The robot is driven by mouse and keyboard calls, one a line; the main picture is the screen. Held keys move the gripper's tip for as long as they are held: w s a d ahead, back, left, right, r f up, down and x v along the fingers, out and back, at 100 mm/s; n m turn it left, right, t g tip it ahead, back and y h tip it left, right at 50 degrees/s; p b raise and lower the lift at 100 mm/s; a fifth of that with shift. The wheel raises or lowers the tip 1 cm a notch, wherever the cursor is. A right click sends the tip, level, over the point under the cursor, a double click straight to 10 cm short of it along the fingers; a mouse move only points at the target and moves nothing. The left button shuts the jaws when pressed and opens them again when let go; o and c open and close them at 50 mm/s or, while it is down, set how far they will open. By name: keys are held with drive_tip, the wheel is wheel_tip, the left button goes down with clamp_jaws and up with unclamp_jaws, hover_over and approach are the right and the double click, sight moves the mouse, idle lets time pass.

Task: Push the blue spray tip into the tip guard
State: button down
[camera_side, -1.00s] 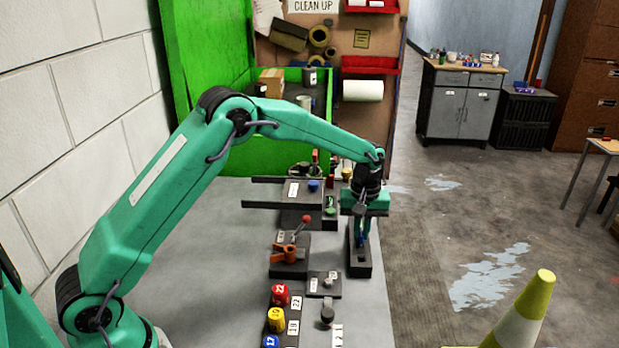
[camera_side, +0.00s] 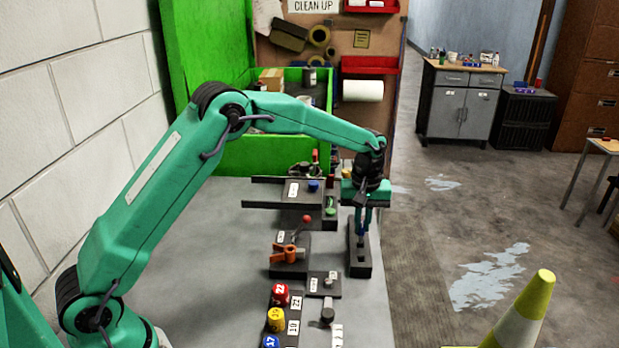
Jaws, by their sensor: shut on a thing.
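My gripper (camera_side: 363,228) points straight down over a long black block (camera_side: 360,268) at the right edge of the bench. Its fingers are close together, shut on a small blue piece (camera_side: 361,240), which looks like the blue spray tip. The piece is low between the fingertips, just above or at the block's top. I cannot tell whether it touches the block or sits in an opening there. The tip guard cannot be told apart for certain; it may be part of this black block.
Left of the block stand an orange clamp-like part (camera_side: 286,252), a red-balled lever (camera_side: 306,220) and a blue knob (camera_side: 313,186) on a dark plate. Red (camera_side: 280,294) and yellow (camera_side: 276,320) numbered knobs are nearer. The bench's left side (camera_side: 205,250) is clear.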

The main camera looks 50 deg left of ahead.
drive_tip(key=shift+r, duration=1.2)
drive_tip(key=s+a+r+n, duration=0.3)
drive_tip(key=s+a+n, duration=0.1)
drive_tip(key=s+n, duration=0.4)
drive_tip(key=s+a+r+n, duration=0.3)
drive_tip(key=s+n, duration=0.4)
drive_tip(key=n, duration=0.3)
drive_tip(key=shift+s+a+r, duration=0.35)
drive_tip(key=shift+a, duration=0.2)
drive_tip(key=shift+f, duration=0.15)
drive_tip(key=shift+f, duration=2.75)
